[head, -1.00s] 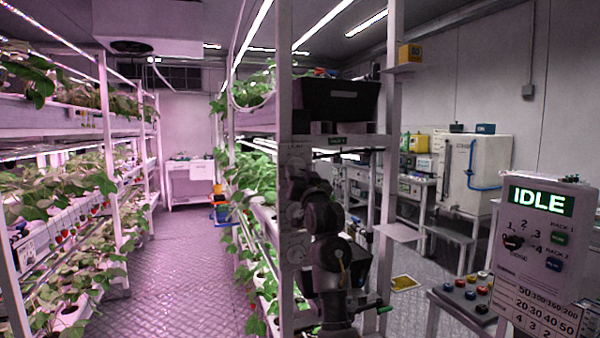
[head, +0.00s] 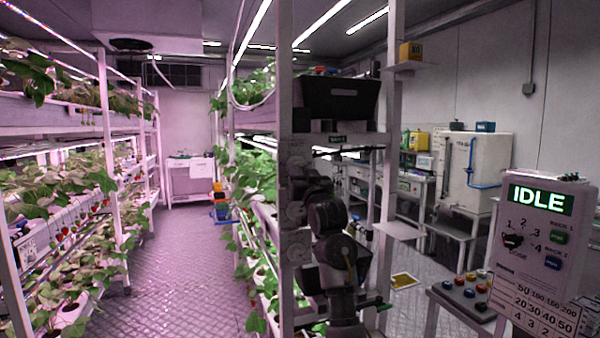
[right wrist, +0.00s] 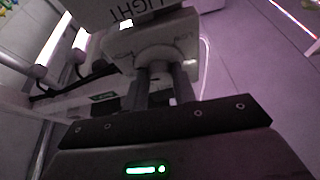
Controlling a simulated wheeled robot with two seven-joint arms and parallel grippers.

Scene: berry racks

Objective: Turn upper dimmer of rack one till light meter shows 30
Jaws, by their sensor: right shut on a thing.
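Rack one's white end post carries a column of round dimmer knobs (head: 294,211). My right gripper (head: 299,187) is at this post in the head view, partly hidden by my dark arm. In the right wrist view, its two fingers (right wrist: 166,82) are shut on a pale round dimmer knob (right wrist: 160,57). A plate behind the knob is marked LOW, and a label above reads LIGHT (right wrist: 143,12). The frames do not clearly show which dimmer it is. My left gripper is not in view.
Planted shelves (head: 60,205) stand at the left, with a clear aisle (head: 180,270) between the racks. A control panel (head: 541,245) reading IDLE and a box of coloured buttons (head: 462,293) stand at the right. A small shelf (head: 398,231) juts from the rack's right post.

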